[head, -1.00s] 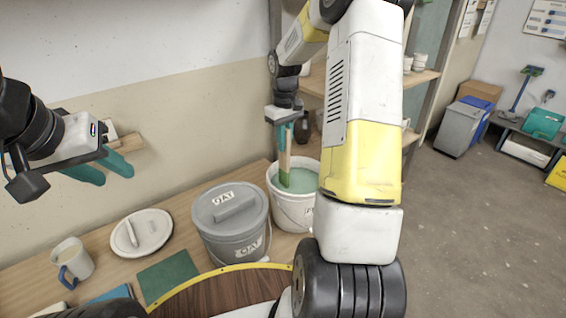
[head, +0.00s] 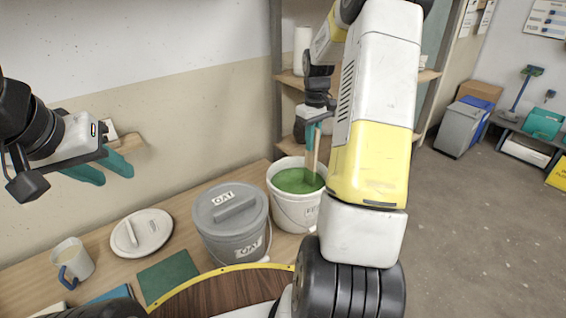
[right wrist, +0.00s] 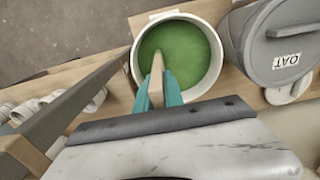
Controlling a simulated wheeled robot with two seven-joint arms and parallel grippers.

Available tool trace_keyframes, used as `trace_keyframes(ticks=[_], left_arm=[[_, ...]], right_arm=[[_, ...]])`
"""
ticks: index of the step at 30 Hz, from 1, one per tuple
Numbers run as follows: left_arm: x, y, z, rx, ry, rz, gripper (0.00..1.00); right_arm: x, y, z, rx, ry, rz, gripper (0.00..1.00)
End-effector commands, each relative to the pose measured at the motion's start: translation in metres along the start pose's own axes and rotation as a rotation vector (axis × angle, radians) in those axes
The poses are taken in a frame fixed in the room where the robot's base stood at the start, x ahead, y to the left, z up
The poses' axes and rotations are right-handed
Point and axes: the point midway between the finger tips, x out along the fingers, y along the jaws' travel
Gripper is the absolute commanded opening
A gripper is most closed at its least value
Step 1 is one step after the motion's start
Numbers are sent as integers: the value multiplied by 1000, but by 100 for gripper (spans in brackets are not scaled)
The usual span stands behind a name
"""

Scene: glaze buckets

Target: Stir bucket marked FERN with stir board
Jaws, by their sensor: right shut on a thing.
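A white bucket (head: 291,213) stands open at the back right of the table, full of green glaze (head: 297,181). Its label is mostly hidden by my right arm. My right gripper (head: 317,122) is above the bucket, shut on the wooden stir board (head: 311,152), whose lower end is in the glaze near the right side. The right wrist view shows the stir board (right wrist: 156,82) between the teal fingers, dipping into the green glaze (right wrist: 186,48). My left gripper (head: 108,168) is open and empty, in the air at the left.
A lidded grey bucket (head: 232,225) marked OAT stands just left of the white bucket. A white lid (head: 141,233), a mug (head: 72,262) and a green mat (head: 168,276) lie further left on the table. Shelves (head: 290,82) rise behind the buckets.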

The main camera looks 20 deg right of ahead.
Motion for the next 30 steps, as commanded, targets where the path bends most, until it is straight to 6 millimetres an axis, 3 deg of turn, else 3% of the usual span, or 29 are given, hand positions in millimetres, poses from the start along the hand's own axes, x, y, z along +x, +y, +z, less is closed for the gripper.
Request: trace_keyframes(ticks=[17, 30], left_arm=[[0, 0, 0, 0, 0, 0, 36], [0, 0, 0, 0, 1, 0, 36]], right_arm=[[-2, -36, -22, 2, 1, 2, 0], [-43, -36, -22, 2, 4, 3, 0]])
